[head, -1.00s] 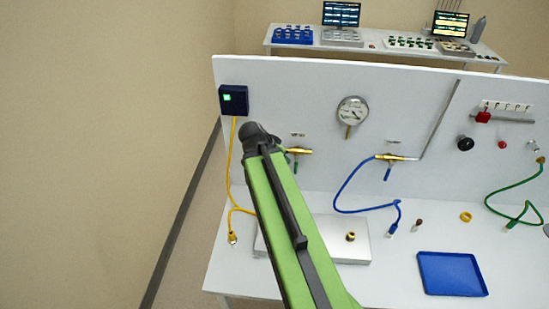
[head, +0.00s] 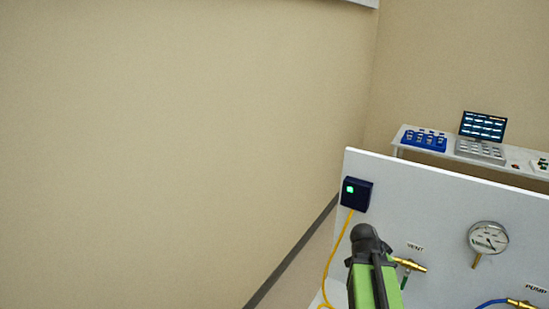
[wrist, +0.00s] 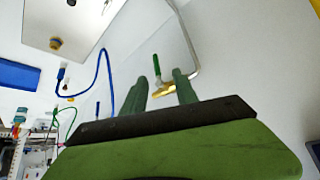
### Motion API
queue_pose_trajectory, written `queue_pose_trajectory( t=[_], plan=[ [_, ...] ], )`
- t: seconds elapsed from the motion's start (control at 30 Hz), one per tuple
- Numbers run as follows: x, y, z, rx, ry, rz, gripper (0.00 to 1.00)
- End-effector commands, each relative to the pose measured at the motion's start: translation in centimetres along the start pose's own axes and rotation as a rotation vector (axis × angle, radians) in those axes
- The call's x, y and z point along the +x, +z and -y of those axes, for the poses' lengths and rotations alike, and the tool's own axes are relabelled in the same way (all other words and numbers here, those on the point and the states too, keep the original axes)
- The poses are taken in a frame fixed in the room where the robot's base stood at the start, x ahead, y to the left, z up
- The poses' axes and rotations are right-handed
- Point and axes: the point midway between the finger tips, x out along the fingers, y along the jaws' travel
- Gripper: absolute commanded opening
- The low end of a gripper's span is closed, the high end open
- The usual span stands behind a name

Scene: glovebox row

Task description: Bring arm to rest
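My arm, with a dark end cap over a green link, stands at the bottom of the head view, in front of the panel. My gripper (wrist: 160,80) shows in the wrist view as two dark green fingers standing apart with a gap between them. It looks open and empty. A brass valve (wrist: 165,90) with a green lever shows in and behind that gap; how far off it is, I cannot tell. In the head view the valve marked VENT (head: 411,265) is just right of my arm. The gripper's fingers are hidden in the head view.
The white panel (head: 440,195) carries a dark box (head: 356,194) with a green light, a yellow cable (head: 338,250) and a round gauge (head: 488,238). A bare beige wall (head: 150,150) fills the left. In the wrist view a blue hose (wrist: 105,65) and a blue tray (wrist: 18,75) show.

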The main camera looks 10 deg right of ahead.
Motion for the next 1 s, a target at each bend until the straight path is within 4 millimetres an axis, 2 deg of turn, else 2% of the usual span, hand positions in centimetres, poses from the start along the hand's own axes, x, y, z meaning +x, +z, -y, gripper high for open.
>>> queue_pose_trajectory(
  t=[0.03,0.07,0.17,0.2,0.27,0.3,0.43,0.5,0.6,0.7,1.0],
  plan=[
    [1.8,3.3,1.5,-0.029,-0.021,0.001,0.35],
    [2.4,5.2,2.5,-0.048,-0.037,0.004,0.35],
    [3.7,13.1,6.1,-0.124,-0.099,0.061,0.35],
    [3.8,16.2,7.1,-0.180,-0.116,0.099,0.35],
    [3.8,20.9,8.2,-0.288,-0.142,0.162,0.35],
    [3.7,23.9,8.7,-0.374,-0.160,0.205,0.35],
    [2.5,32.9,8.9,-0.722,-0.236,0.369,0.35],
    [0.9,35.0,8.2,-0.909,-0.287,0.452,0.35],
    [-0.5,36.2,7.2,-1.105,-0.352,0.524,0.35],
    [-0.9,36.7,6.7,-1.229,-0.388,0.543,0.35],
    [-0.8,36.7,6.7,-1.278,-0.400,0.536,0.35]
  ],
)
